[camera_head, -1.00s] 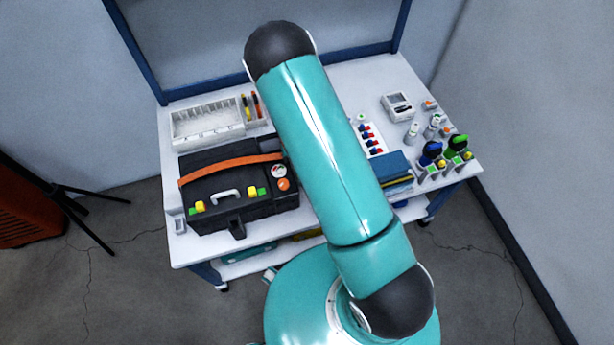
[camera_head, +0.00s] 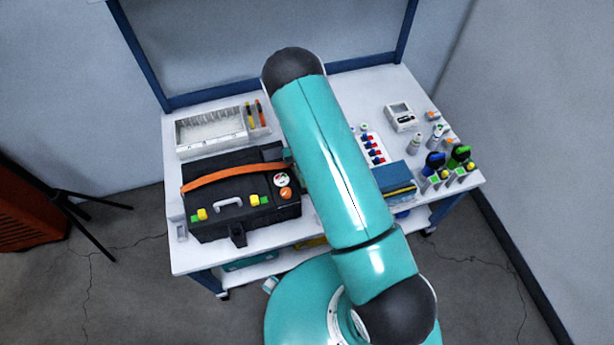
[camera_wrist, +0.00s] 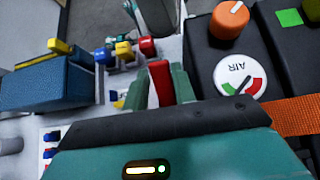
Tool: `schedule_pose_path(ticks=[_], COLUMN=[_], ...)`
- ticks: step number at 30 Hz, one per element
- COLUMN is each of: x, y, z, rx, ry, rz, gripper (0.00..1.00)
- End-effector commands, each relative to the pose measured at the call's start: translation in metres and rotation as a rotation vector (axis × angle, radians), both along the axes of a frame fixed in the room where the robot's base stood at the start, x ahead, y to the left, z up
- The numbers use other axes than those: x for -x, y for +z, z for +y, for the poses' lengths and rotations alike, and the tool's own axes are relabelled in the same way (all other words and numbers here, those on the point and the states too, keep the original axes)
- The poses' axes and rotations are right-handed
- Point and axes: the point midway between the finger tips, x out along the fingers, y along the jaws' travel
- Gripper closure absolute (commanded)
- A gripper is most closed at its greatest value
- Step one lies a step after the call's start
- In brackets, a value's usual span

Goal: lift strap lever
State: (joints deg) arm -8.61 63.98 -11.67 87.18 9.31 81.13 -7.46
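The black case (camera_head: 240,213) with an orange strap (camera_head: 225,175) across it stands on the table's left side. In the wrist view the strap (camera_wrist: 295,115) is at the right, next to the AIR gauge (camera_wrist: 240,77) and an orange knob (camera_wrist: 229,20). My gripper (camera_wrist: 160,72) is beside the case, with its green fingers on either side of a red lever-like piece (camera_wrist: 159,82). Whether the fingers press on it cannot be told. In the head view my arm hides the gripper and this piece. What the red piece is fixed to is hidden.
Red, yellow and blue knobs (camera_wrist: 122,50) lie just beyond the fingers. A blue box (camera_head: 393,177) and a rack of red and blue pieces (camera_head: 371,149) are right of my arm. A white tray (camera_head: 211,130) stands behind the case. Bottles and tools crowd the right end.

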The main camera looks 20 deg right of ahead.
Motion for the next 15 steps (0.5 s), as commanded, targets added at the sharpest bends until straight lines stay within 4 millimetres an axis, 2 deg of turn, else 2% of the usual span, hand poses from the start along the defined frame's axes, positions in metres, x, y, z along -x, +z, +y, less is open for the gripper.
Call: schedule_pose_path(ticks=[10, 15], x=[-0.001, -0.015], y=[0.001, 0.011], z=[0.0, 0.0], rx=[0.0, -0.001], ry=[0.0, 0.0], rz=[-0.001, -0.004], gripper=[0.67, 0.67])
